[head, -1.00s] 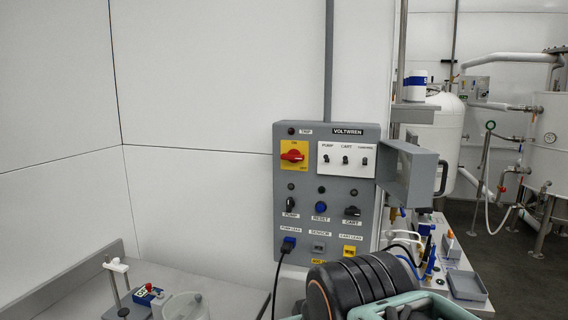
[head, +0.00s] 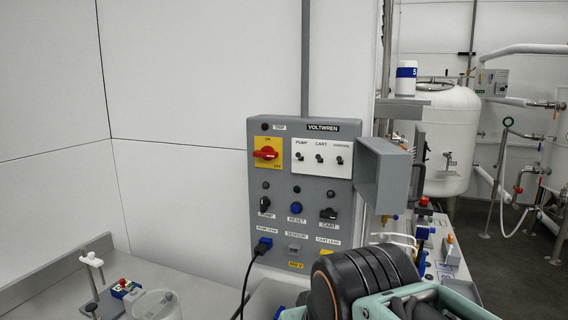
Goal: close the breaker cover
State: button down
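The breaker cover (head: 381,174) is a grey box-shaped lid at the right edge of the grey VOLTWREN panel (head: 278,215). It stands open, swung out to the right. The white breaker plate (head: 322,158) with its several small black switches is uncovered to its left. My arm, with a black ribbed part and teal links, shows at the bottom right, below and in front of the panel. My gripper's fingers cannot be made out.
A red rotary switch (head: 266,153) sits left of the breakers. A bench with a clear container (head: 157,304) is at the lower left. A white tank (head: 447,130) and pipes stand behind at the right.

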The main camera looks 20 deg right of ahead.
aim_at(389, 196)
jog(key=l+u, duration=0.25)
jog(key=l, duration=2.3)
jog(key=k+l, duration=0.15)
jog(key=l, duration=0.55)
jog(key=z, duration=0.15)
